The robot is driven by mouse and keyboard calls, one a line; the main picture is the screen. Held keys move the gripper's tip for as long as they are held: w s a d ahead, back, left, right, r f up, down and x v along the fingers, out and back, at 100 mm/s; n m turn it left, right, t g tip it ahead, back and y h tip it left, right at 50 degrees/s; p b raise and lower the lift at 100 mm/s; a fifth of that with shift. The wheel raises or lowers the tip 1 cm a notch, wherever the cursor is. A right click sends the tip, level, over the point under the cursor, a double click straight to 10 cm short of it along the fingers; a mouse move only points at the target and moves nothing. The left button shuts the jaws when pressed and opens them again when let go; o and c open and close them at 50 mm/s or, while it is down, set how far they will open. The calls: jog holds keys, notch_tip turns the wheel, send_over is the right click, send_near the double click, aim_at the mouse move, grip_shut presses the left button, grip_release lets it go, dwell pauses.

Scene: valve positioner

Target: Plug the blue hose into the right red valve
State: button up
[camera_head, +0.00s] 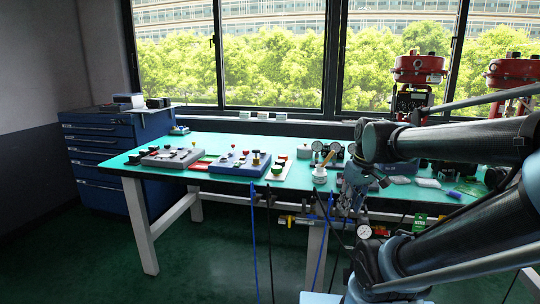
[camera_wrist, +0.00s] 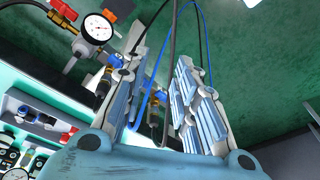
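Thin blue hoses hang at the front of the table in the head view, one on the left (camera_head: 254,240) and one nearer my gripper (camera_head: 322,245). In the wrist view a blue hose (camera_wrist: 150,88) crosses the gap between my fingers. My gripper (camera_wrist: 160,65) is open, its two fingers wide apart; whether the hose lies between or beyond them I cannot tell. Two larger red-topped valve units stand at right, one left (camera_head: 420,66) and one right (camera_head: 512,70).
A pressure gauge (camera_wrist: 98,28) and fittings are close to my left finger; black hoses (camera_wrist: 171,60) hang nearby. The green table (camera_head: 150,171) carries grey and blue control boxes. A blue drawer cabinet (camera_head: 105,160) stands at left. Floor at front left is clear.

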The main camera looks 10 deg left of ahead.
jog(key=w+a+r+n+g+y, duration=0.2)
jog(key=w+a+r+n, duration=0.55)
jog(key=w+a, duration=0.45)
jog(key=n+g+y, duration=0.1)
jog(key=n, duration=0.7)
send_near(254, 190)
jog(key=x, duration=1)
jog(key=shift+w+a+f, duration=0.1)
jog(key=shift+a+f, duration=0.1)
jog(key=shift+f, duration=0.15)
grip_shut()
